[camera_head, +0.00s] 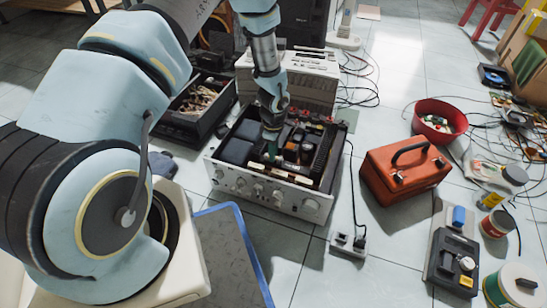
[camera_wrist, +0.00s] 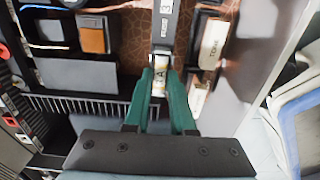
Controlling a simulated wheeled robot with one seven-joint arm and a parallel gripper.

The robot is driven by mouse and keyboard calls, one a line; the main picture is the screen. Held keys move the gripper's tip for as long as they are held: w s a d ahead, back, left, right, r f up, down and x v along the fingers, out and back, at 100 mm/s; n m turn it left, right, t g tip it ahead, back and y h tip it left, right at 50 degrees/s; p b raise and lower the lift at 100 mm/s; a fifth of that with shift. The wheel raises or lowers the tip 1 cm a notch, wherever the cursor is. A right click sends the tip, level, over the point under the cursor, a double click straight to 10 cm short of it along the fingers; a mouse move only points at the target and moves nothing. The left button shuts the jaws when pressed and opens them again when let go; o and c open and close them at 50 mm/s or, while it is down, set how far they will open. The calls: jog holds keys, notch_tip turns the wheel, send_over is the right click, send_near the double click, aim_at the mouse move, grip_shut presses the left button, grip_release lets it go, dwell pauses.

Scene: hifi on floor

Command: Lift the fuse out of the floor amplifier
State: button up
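The floor amplifier (camera_head: 262,190) stands with its top open, its silver knob front facing me. My gripper (camera_head: 270,133) reaches down into it from above. In the wrist view, the two teal fingertips of my gripper (camera_wrist: 160,75) flank the fuse (camera_wrist: 159,78), a small pale cylinder with metal ends and dark lettering. No gap shows between fingertips and fuse, so the gripper looks shut on it. The far end of the fuse meets a dark holder strip (camera_wrist: 166,25) marked with white letters. Whether the fuse is still seated there cannot be told. The fuse is hidden in the head view.
Inside the amplifier, an orange-brown block (camera_wrist: 93,36) and labelled white parts (camera_wrist: 212,42) sit close beside the fingers. A red toolbox (camera_head: 405,175), a red bowl (camera_head: 440,120) and a black case (camera_head: 453,262) stand to the right. A power strip (camera_head: 348,244) lies in front.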

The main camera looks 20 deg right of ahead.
grip_shut()
dwell(0.4)
notch_tip(320, 180, up, 15)
jog(key=p, duration=0.7)
jog(key=shift+p, duration=0.4)
